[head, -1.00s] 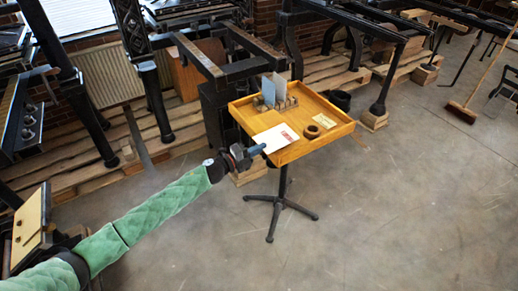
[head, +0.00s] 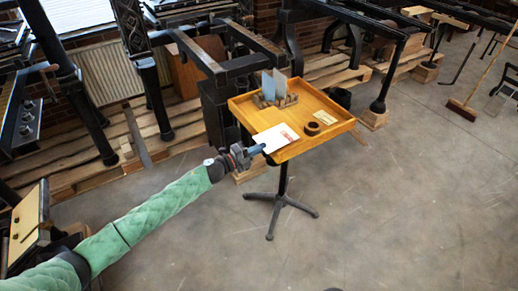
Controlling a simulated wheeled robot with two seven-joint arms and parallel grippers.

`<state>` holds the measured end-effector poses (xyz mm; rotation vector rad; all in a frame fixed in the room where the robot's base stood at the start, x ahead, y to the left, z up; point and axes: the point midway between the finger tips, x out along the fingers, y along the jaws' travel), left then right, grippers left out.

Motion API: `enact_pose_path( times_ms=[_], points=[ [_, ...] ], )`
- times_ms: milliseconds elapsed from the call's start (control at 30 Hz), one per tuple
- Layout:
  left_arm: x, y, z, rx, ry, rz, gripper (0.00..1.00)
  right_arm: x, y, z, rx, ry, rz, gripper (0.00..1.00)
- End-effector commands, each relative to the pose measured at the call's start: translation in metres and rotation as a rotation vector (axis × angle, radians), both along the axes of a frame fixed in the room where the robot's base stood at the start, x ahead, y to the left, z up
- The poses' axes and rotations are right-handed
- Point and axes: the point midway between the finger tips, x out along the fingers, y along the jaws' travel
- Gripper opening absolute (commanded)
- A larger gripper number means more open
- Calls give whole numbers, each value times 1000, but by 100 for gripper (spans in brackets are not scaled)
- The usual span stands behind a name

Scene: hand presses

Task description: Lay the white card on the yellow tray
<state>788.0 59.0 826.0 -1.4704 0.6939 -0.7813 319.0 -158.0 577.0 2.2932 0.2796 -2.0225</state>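The yellow tray (head: 318,141) is a wooden, shallow-walled top on a dark stand in the middle of the head view. The white card (head: 276,136) has a red mark and reaches over the tray's near left wall, covering part of it. My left gripper (head: 256,149) is just outside that wall, its fingertips at the card's near left edge. It appears shut on the card. Whether the card's far part touches the tray floor I cannot tell. My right gripper is not in view.
On the tray are a wooden rack (head: 275,100) with upright cards, a dark brown ring (head: 312,129) and a small cream label (head: 325,117). Black presses (head: 225,65) on wooden pallets stand behind. A broom (head: 463,108) is at right. The concrete floor in front is clear.

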Motion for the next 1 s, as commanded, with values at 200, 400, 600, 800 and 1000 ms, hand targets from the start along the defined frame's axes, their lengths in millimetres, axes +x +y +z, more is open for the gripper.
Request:
enact_pose_path(
  times_ms=[200,400,600,800,1000],
  points=[
    [0,0,0,0,0,0,0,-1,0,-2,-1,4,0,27],
    [0,0,0,0,0,0,11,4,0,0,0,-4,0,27],
    [0,0,0,0,0,0,27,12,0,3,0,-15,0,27],
    [0,0,0,0,0,0,33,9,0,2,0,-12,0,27],
    [0,0,0,0,0,0,33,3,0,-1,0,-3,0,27]
  ],
)
